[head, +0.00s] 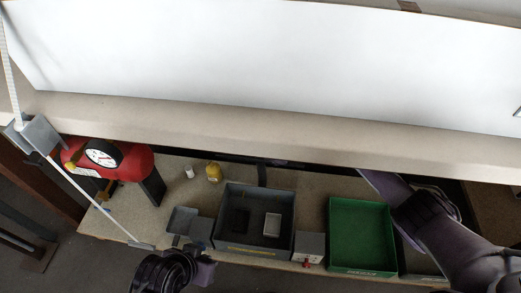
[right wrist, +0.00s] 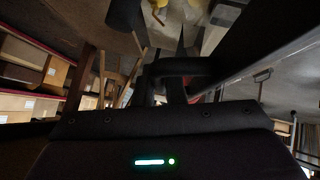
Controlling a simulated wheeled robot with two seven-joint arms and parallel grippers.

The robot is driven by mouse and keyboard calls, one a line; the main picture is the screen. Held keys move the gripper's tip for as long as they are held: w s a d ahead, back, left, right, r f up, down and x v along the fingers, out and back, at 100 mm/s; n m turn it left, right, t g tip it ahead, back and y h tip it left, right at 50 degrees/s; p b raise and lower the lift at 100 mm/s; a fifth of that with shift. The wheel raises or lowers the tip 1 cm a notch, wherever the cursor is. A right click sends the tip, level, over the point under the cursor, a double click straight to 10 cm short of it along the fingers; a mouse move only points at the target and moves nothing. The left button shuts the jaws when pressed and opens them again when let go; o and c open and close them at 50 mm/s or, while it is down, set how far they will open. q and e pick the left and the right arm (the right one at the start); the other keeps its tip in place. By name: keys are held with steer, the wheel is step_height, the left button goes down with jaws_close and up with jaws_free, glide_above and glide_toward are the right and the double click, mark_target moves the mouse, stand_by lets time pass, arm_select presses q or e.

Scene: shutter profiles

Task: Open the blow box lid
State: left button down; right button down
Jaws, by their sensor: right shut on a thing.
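No blow box or lid can be told for certain in either view. In the head view my right arm (head: 408,205) reaches up under the beige ledge (head: 270,125), which hides its gripper. In the right wrist view my right gripper (right wrist: 174,88) is shut on a dark bar-like part (right wrist: 185,66), possibly a handle; that picture is dark and the contact is unclear. My left gripper (head: 175,272) is at the bottom of the head view, by the front of the lower bench; its fingers cannot be made out.
On the lower bench (head: 135,205) stand a grey bin (head: 224,245) with small items, a green bin (head: 361,237), a small grey box (head: 310,245), a yellow object (head: 214,172) and a red tank (head: 135,160) with a gauge. A large white panel (head: 270,55) covers the upper table.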

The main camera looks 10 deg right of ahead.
steer(key=shift+w+d, duration=0.1)
stand_by(0.3)
steer(key=c, duration=1.8)
jaws_free()
steer(key=shift+o, duration=0.2)
